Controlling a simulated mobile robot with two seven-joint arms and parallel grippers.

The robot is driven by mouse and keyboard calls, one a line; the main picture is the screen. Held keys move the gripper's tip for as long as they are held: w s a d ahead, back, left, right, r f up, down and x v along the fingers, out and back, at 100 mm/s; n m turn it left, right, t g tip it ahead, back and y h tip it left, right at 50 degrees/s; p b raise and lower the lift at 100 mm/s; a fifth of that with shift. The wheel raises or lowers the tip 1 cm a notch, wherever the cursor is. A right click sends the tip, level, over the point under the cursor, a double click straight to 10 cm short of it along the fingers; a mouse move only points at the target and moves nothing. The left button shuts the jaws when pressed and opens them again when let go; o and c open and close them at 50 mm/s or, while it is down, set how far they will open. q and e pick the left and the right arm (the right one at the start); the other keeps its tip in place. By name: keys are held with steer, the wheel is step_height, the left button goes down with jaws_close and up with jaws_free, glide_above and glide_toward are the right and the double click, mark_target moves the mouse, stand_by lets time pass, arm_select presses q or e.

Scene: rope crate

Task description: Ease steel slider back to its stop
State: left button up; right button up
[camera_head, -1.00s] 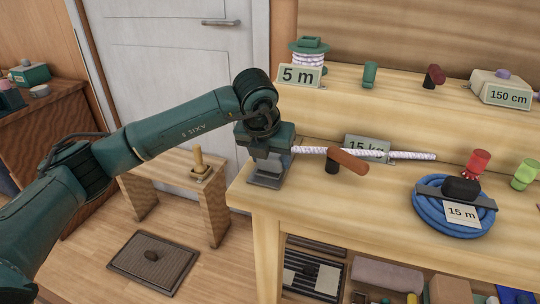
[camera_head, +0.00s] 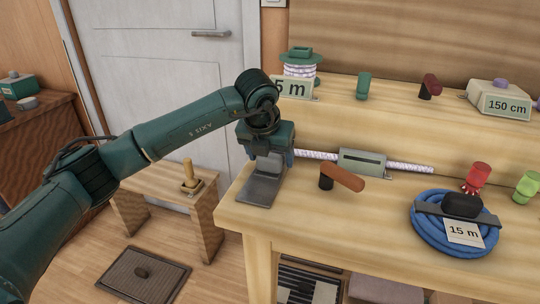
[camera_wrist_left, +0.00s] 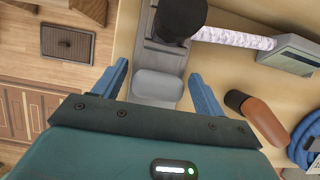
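My left gripper (camera_head: 270,157) is over a grey metal fixture (camera_head: 260,190) at the left end of the bench. It also shows in the left wrist view (camera_wrist_left: 158,92). Its two blue fingers are spread wide, one on each side of a grey block, which looks like the steel slider (camera_wrist_left: 158,84). I see gaps between the fingers and the block, so it is not clamped. A dark round post (camera_wrist_left: 180,18) stands on the fixture beyond the block. In the head view the gripper hides most of the block and post. My right gripper is not in view.
A white rope (camera_head: 408,167) runs right from the fixture past a grey box (camera_head: 362,162). A blue hose coil (camera_head: 440,245) lies further right. The bench front between them is clear.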

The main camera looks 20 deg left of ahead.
arm_select(q)
steer(key=shift+o, duration=0.4)
steer(key=p+v, duration=0.1)
steer(key=v, duration=1.2)
